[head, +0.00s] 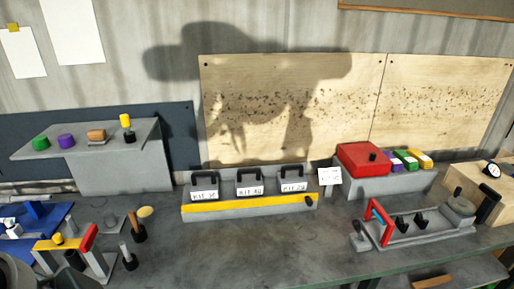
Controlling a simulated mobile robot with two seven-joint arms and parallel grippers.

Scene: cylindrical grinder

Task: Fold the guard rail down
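A yellow rail (240,206) runs along the front of a grey rack (215,213) at the middle of the bench. It appears to be the guard rail, and a black knob (309,200) sits at its right end. Behind it stand three dark kit boxes (249,182) with white labels and black handles. The rail stands across the lower front of the boxes. A red upright frame with a teal part (382,222) also stands on a grey fixture at the right. Neither of my grippers is in view.
At the left, a grey shelf (110,135) holds coloured knobs, with a yellow-and-red fixture (65,243) below. Black upright handles (136,232) stand nearby. A red box (363,160) and a white sign (330,176) are right of the rack. Bench (255,250) before the rack is clear.

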